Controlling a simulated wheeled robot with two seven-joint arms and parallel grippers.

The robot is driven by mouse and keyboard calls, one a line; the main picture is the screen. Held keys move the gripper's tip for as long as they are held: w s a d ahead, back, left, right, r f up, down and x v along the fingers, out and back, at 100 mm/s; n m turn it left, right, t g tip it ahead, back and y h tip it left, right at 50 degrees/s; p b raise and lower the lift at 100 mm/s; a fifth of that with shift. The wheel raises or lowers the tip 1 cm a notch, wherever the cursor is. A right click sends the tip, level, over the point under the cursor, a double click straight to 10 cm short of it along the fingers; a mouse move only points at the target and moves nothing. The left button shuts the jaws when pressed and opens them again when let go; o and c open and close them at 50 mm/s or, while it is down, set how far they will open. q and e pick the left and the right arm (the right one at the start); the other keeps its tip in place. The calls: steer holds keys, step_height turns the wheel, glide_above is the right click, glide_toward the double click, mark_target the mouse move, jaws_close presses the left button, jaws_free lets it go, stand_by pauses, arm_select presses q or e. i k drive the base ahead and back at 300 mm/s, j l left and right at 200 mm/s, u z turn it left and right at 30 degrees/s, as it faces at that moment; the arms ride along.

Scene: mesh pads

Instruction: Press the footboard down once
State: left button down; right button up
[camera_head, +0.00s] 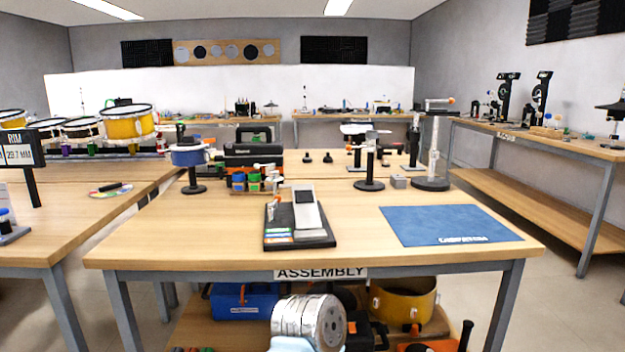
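A dark flat base (284,241) lies near the front middle of the assembly table. A light grey-white board (308,216) stands on it, tilted, with its far end higher and a dark rectangle on its upper part. This board looks like the footboard, though I cannot tell for certain. Coloured strips lie on the base at the board's left. Nothing touches the board from above. Neither of my grippers shows in the head view.
A blue mat (447,226) lies right of the base on the assembly table (160,240). Behind stand a black stand with a blue drum (190,157), coloured blocks (246,180) and upright stands (369,165). Bare wood lies left of the base. A lower shelf holds a blue box (243,301) and a yellow pot (403,302).

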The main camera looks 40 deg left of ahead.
mark_target(307, 216)
steer(key=k+j, duration=0.1)
steer(key=j, duration=0.3)
steer(key=k+j, duration=0.1)
steer(key=j, duration=0.3)
steer(key=k+j, duration=0.1)
steer(key=j, duration=0.3)
steer(key=k+j, duration=0.1)
steer(key=j, duration=0.3)
